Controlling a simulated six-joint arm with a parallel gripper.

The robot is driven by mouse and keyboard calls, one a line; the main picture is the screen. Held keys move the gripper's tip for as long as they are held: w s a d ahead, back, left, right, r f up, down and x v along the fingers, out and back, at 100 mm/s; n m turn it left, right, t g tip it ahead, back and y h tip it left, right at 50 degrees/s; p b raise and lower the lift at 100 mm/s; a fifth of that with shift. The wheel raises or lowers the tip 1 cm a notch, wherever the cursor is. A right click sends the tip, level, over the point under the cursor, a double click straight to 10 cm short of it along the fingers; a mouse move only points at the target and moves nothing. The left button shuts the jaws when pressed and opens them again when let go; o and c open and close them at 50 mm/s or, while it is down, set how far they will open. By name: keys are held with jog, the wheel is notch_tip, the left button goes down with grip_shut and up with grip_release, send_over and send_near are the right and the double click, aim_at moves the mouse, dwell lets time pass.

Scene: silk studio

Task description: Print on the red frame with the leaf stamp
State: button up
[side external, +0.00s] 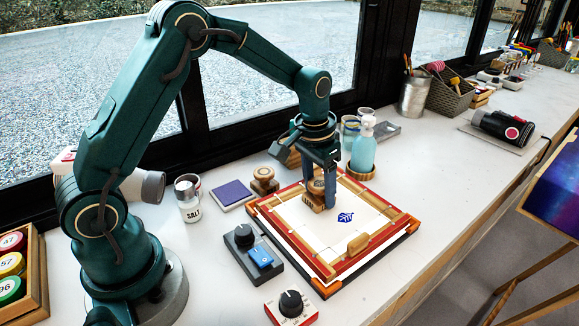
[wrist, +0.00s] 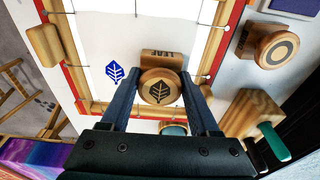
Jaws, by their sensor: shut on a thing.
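The red frame (side external: 262,227) lies on the bench with white silk (side external: 318,245) stretched inside it on pins; its red edge also shows in the wrist view (wrist: 70,77). My gripper (side external: 317,203) is shut on the leaf stamp (side external: 311,197), over the back part of the frame. In the wrist view the stamp (wrist: 160,86) sits between my two fingertips, with a leaf mark on its round top and the word LEAF on its block. Whether its underside touches the silk is hidden. A blue leaf print (side external: 345,217) shows on the silk beside the stamp.
A ring-marked stamp (side external: 263,181) and a blue-purple pad (side external: 232,194) stand left of the frame. A salt shaker (side external: 188,205) and a dial box (side external: 254,252) are nearby. A spray bottle (side external: 363,146) stands close behind the frame. The bench is clear right of the frame.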

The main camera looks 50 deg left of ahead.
jog(key=shift+s, duration=0.1)
jog(key=shift+r, duration=3.45)
